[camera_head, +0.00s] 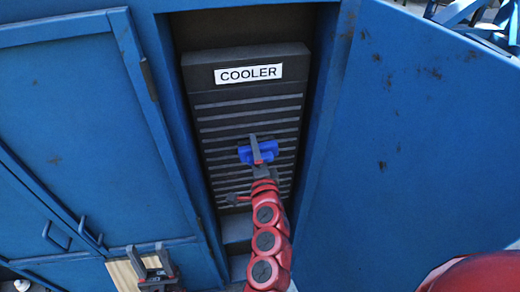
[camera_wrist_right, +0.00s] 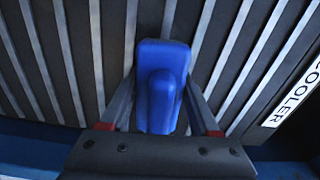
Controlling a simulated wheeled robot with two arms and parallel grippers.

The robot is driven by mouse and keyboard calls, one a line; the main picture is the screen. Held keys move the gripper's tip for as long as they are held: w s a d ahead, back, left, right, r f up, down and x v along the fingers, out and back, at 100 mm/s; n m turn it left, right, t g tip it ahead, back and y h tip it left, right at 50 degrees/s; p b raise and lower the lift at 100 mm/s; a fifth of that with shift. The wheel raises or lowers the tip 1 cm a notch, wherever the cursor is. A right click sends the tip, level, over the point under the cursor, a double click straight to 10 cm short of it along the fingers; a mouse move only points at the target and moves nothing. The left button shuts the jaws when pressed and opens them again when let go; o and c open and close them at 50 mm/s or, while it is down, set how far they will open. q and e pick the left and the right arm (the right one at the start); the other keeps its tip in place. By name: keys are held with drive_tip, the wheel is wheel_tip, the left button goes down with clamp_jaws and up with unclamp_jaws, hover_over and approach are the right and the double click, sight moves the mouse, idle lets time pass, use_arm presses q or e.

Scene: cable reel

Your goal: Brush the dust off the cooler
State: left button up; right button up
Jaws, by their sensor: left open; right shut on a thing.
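The cooler (camera_head: 247,60) is a dark upright unit with light horizontal slats and a white COOLER label (camera_head: 248,73), set inside an open blue cabinet. It also shows close up in the right wrist view (camera_wrist_right: 85,50). My right gripper (camera_head: 259,163) is shut on a blue brush (camera_head: 244,154), in front of the middle of the slats. The brush (camera_wrist_right: 163,60) sits between both fingers in the right wrist view; its far side is hidden, so contact with the slats cannot be told. I cannot make out dust clearly. My left gripper (camera_head: 151,258) is open and empty at the lower left.
An open blue door (camera_head: 410,130) with dark scuffs stands to the right of the cooler. Closed blue doors (camera_head: 75,120) with handles are on the left. A light wooden board (camera_head: 122,275) lies behind my left gripper. The cabinet's side walls flank the cooler closely.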

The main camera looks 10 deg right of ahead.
sight(228, 147)
drive_tip(key=a, duration=0.2)
drive_tip(key=shift+a, duration=0.35)
drive_tip(key=shift+a+f, duration=0.1)
drive_tip(key=shift+a, duration=0.3)
drive_tip(key=shift+a+p, duration=0.6)
drive_tip(key=shift+a, duration=1.25)
drive_tip(key=shift+a+p, duration=0.4)
drive_tip(key=shift+a, duration=1.5)
drive_tip(key=shift+d, duration=0.1)
